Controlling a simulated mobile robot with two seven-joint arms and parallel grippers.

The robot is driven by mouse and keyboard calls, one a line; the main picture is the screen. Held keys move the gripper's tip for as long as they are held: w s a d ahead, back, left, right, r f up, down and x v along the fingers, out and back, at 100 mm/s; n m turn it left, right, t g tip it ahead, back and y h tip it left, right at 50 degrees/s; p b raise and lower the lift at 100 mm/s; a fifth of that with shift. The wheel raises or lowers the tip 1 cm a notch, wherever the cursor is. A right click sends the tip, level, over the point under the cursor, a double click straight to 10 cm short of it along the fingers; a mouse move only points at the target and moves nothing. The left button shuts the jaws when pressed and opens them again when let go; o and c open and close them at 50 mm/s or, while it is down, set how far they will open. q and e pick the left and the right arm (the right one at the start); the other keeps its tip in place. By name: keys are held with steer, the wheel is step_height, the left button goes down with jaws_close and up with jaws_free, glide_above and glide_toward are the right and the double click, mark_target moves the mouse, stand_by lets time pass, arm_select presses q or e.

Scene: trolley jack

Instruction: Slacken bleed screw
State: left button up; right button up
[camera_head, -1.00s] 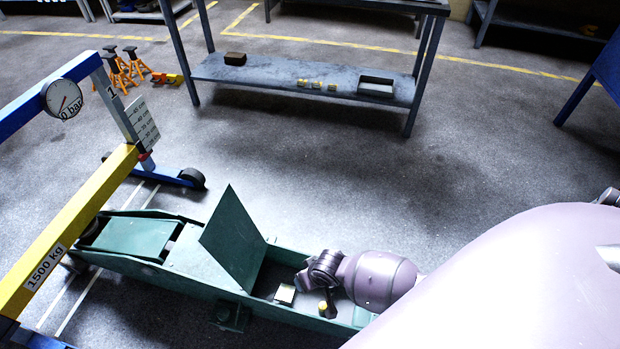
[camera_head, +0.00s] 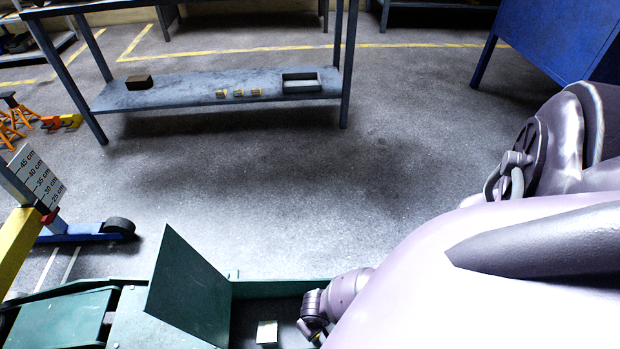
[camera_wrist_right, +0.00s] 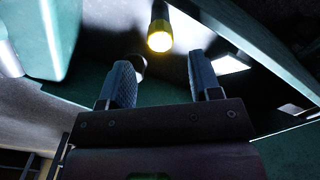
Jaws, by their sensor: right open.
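The green trolley jack (camera_head: 66,320) lies along the bottom edge of the head view, partly cut off, with a raised green cover plate (camera_head: 190,290). In the right wrist view, a dark stem with a bright yellow end (camera_wrist_right: 160,40), perhaps the bleed screw, lies just beyond and between the fingertips. My right gripper (camera_wrist_right: 160,75) is open, its two ribbed fingers apart, with nothing between them. In the head view my right gripper (camera_head: 312,330) is low inside the jack frame, its fingers largely hidden. My left gripper is not in view.
A pale small block (camera_head: 267,332) sits in the jack's open bay, left of my right gripper. A blue-and-yellow press frame with a centimetre scale (camera_head: 37,178) stands at left. A grey bench (camera_head: 190,95) stands behind, with clear floor in front.

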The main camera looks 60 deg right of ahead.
steer(key=f, duration=0.1)
steer(key=f+b, duration=0.1)
steer(key=f, duration=0.1)
steer(key=f+b, duration=0.1)
steer(key=shift+s+f, duration=0.15)
steer(key=shift+s, duration=0.15)
steer(key=shift+w+f+b, duration=0.25)
steer(key=shift+f+b, duration=0.15)
steer(key=shift+f, duration=0.25)
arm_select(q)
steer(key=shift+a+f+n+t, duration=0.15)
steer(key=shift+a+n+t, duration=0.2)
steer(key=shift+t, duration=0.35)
arm_select(e)
steer(key=shift+w, duration=0.1)
steer(key=c, duration=0.9)
